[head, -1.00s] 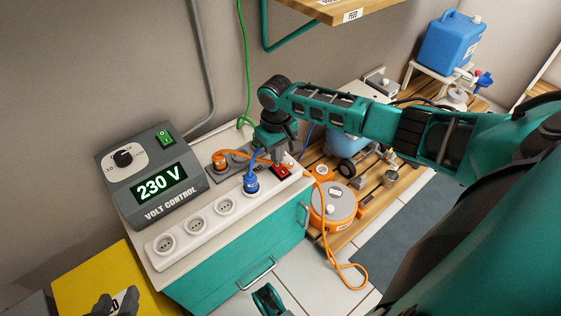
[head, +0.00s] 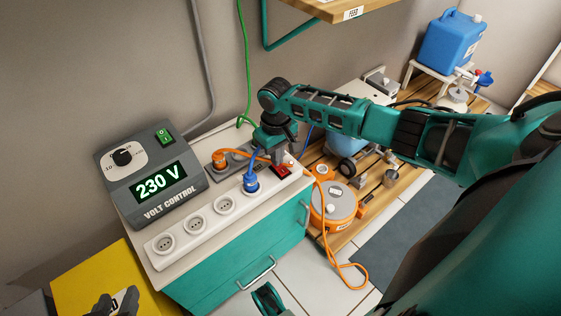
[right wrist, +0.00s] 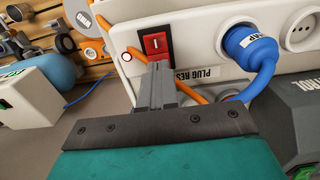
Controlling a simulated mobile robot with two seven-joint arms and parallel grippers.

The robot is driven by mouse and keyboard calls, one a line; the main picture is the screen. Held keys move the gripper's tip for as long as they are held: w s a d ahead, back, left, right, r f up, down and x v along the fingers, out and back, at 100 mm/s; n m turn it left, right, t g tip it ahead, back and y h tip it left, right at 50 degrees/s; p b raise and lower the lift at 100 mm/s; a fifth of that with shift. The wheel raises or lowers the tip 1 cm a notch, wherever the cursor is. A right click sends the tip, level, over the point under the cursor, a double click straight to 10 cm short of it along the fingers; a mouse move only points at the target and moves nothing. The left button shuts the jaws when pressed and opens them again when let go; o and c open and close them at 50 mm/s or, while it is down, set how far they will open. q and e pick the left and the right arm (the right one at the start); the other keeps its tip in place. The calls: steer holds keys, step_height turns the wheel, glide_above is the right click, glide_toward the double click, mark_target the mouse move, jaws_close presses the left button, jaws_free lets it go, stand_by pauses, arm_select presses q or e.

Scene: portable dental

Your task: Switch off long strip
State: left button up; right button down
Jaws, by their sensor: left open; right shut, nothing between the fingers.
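The long white strip (head: 181,231) lies along the front of the teal cabinet's top, with several sockets and a blue plug (head: 251,180) in it. Its red rocker switch (head: 283,171) is at the far right end; in the right wrist view the red switch (right wrist: 155,45) shows an "I" mark. My right gripper (head: 277,160) is shut and empty, pointing down at the switch. In the right wrist view its fingertips (right wrist: 157,68) overlap the switch's near edge; I cannot tell whether they press it. My left gripper (head: 118,302) is open at the bottom left, over the yellow box, partly cut off.
A volt control box (head: 152,176) reading 230 V stands behind the strip, with a green switch (head: 164,135). A grey strip (head: 238,160) with an orange plug (head: 219,158) lies behind it. An orange cord crosses near my right gripper and hangs down the cabinet's side.

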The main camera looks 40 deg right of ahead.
arm_select(q)
steer(key=shift+f, duration=0.25)
arm_select(e)
steer(key=shift+f, duration=0.6)
step_height(320, 180, up, 2)
steer(key=shift+r+p, duration=0.15)
steer(key=shift+p, duration=1)
steer(key=shift+r+p, duration=0.4)
steer(key=shift+p, duration=0.05)
steer(key=shift+r+p, duration=0.65)
steer(key=shift+p, duration=0.1)
steer(key=shift+r+p, duration=0.6)
steer(key=shift+p, duration=0.15)
steer(key=shift+r+p, duration=0.85)
steer(key=shift+p, duration=0.15)
arm_select(q)
step_height(320, 180, up, 6)
steer(key=a, duration=0.1)
steer(key=shift+s+a, duration=0.15)
steer(key=shift+s, duration=0.2)
arm_select(e)
steer(key=shift+f, duration=0.1)
arm_select(q)
steer(key=shift+r, duration=0.1)
